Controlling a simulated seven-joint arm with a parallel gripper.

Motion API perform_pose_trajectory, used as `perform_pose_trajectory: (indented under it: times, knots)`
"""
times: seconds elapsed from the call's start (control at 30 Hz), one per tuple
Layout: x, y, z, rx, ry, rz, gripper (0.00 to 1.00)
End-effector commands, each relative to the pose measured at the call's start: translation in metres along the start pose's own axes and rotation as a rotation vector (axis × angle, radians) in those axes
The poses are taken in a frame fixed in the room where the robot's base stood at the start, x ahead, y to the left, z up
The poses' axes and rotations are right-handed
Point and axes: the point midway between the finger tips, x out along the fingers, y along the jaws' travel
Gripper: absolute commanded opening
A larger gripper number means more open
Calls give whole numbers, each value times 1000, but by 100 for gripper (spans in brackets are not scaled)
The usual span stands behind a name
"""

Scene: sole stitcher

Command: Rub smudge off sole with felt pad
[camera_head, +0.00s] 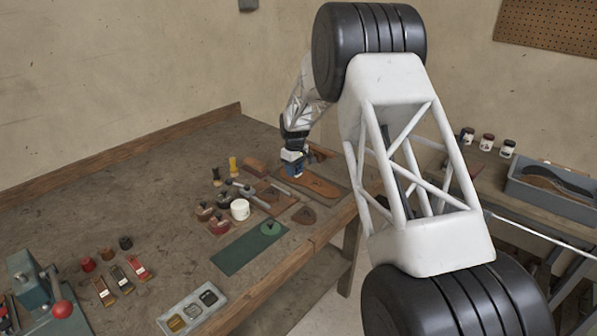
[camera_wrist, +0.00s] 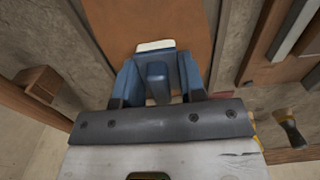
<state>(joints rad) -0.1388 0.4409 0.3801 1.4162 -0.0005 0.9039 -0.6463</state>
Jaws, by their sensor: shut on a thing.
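The tan-brown sole (camera_head: 318,186) lies flat on the bench near its right front edge. It also fills the top middle of the wrist view (camera_wrist: 150,20). My gripper (camera_head: 292,170) is at the sole's left end, low over it. In the wrist view my gripper's blue fingers (camera_wrist: 158,82) are shut on a small blue-gripped piece whose whitish edge, the felt pad (camera_wrist: 155,45), shows just beyond the fingertips against the sole. I cannot tell whether the pad touches the sole. No smudge can be made out; the pad and fingers hide part of the sole.
Left of the sole are a white jar (camera_head: 240,209), small tools and pots. A green mat (camera_head: 248,250) with a round green piece lies in front. A grey tray (camera_head: 193,312) stands at the front. A wooden block (camera_wrist: 38,84) is beside the sole in the wrist view.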

Motion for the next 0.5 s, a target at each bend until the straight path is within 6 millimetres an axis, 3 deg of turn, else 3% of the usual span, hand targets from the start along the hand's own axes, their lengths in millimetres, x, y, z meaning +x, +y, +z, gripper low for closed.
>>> perform_pose_trajectory:
  times: [0.5]
  knots:
    - [1,0,39,1,-1,-1,15]
